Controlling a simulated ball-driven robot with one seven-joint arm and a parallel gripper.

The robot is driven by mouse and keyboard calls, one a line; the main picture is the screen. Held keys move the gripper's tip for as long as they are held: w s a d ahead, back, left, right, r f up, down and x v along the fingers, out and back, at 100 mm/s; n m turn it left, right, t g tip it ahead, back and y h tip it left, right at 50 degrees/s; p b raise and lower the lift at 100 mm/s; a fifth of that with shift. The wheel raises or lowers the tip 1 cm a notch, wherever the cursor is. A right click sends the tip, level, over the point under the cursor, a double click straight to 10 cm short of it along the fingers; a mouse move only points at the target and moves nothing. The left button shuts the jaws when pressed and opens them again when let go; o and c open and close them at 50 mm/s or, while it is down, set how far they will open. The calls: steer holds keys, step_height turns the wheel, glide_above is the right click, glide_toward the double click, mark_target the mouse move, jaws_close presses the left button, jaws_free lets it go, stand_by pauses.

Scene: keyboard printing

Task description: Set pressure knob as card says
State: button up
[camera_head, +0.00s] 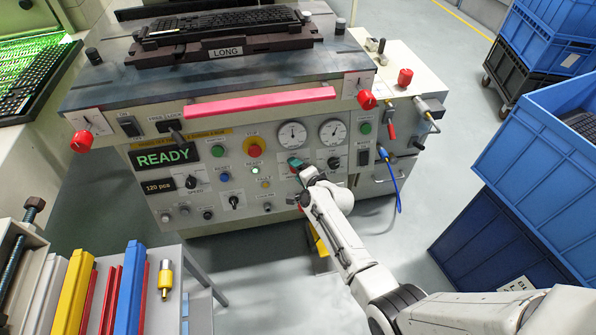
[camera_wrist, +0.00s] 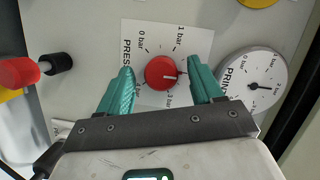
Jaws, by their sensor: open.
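The red pressure knob (camera_wrist: 161,72) sits on a white scale plate (camera_wrist: 150,36) in the wrist view. Marks on the plate read "0 bar" and "1 bar"; others are partly hidden. The knob's pale pointer line points to the right in that view. My gripper (camera_wrist: 160,74) is open, with one teal finger on each side of the knob and visible gaps between them. In the head view, my gripper (camera_head: 297,164) is at the front panel, below the two gauges, and covers the knob. I cannot make out a card with a pressure setting.
A print gauge (camera_wrist: 252,84) is close to the right finger. A red button (camera_wrist: 16,72) and a black knob (camera_wrist: 56,64) are at the left. The panel shows a READY display (camera_head: 165,156) and a yellow-ringed stop button (camera_head: 255,150). Blue crates (camera_head: 540,130) stand at the right.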

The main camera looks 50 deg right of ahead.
steer(key=p+v, duration=0.4)
steer(key=v, duration=0.6)
steer(key=shift+s+r, duration=0.2)
steer(key=shift+s, duration=0.15)
